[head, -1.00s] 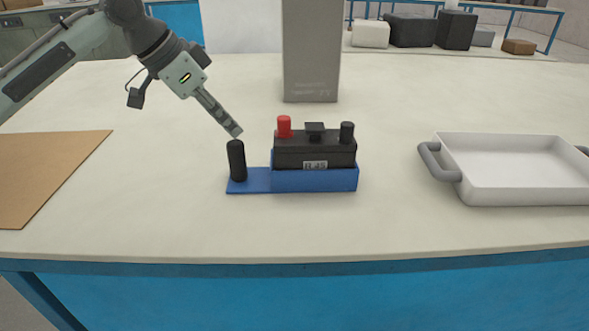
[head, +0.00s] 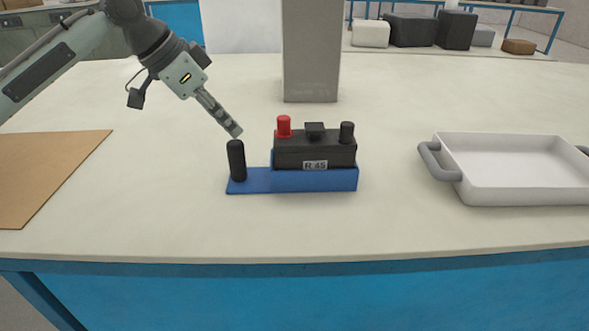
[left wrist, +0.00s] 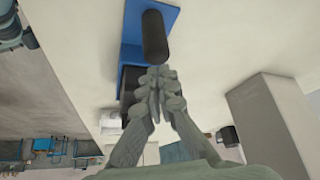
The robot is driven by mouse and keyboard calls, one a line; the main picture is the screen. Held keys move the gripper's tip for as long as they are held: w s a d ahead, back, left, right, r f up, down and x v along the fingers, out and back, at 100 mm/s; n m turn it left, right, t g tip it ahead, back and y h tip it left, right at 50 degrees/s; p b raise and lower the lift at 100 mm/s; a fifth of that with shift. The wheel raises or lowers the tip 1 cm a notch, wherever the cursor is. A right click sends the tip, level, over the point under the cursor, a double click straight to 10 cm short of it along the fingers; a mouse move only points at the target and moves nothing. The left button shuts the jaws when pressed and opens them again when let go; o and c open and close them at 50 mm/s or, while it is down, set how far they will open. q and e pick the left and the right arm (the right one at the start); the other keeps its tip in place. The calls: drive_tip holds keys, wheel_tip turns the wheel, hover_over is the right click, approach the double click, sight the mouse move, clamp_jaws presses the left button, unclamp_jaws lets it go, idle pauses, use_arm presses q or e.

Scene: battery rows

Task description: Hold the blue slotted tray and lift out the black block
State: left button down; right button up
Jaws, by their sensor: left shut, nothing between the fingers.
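The blue slotted tray (head: 315,181) stands on the table, with a flat plate at its left end carrying an upright black post (head: 237,161). The black block (head: 315,150) sits in the tray, with a red knob and a black knob on top, a small black piece between them and a label reading R 45. My left gripper (head: 236,132) is shut and empty, its tips just above or behind the post's top. In the left wrist view the shut fingers (left wrist: 157,72) point at the post (left wrist: 154,35), and the blue tray (left wrist: 131,45) shows behind. My right gripper is out of view.
A white tray (head: 525,168) with grey handles stands on the right. A brown board (head: 50,172) lies at the left. A tall grey box (head: 311,50) stands behind the blue tray. The table front is clear.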

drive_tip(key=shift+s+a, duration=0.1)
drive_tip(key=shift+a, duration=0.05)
use_arm(q)
drive_tip(key=shift+f, duration=0.15)
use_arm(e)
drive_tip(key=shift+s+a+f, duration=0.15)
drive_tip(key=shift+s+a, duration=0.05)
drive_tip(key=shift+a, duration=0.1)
use_arm(q)
drive_tip(key=shift+f, duration=0.15)
drive_tip(key=shift+f, duration=0.5)
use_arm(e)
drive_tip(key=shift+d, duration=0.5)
use_arm(q)
drive_tip(key=shift+s+f, duration=0.15)
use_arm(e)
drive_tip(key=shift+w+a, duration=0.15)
